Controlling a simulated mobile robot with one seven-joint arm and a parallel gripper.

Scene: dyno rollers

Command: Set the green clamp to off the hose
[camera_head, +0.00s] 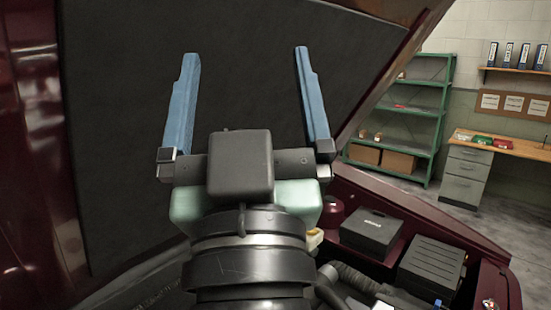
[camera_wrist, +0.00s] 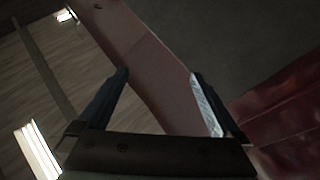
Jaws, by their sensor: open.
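My gripper (camera_head: 247,55) is raised in front of the dark underside of the open hood in the head view. Its two blue fingers stand wide apart with nothing between them. In the wrist view my gripper (camera_wrist: 160,85) is also open and empty, with a dark red panel edge behind the fingers. I cannot make out a green clamp in either view. A dark ribbed hose (camera_head: 350,278) shows at the lower right of my arm in the head view.
The open hood (camera_head: 120,120) fills the left and middle of the head view. Black boxes (camera_head: 371,232) (camera_head: 430,268) sit in the engine bay at right. Beyond are a green shelf (camera_head: 420,112) and a wooden desk (camera_head: 500,143), with bare floor before them.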

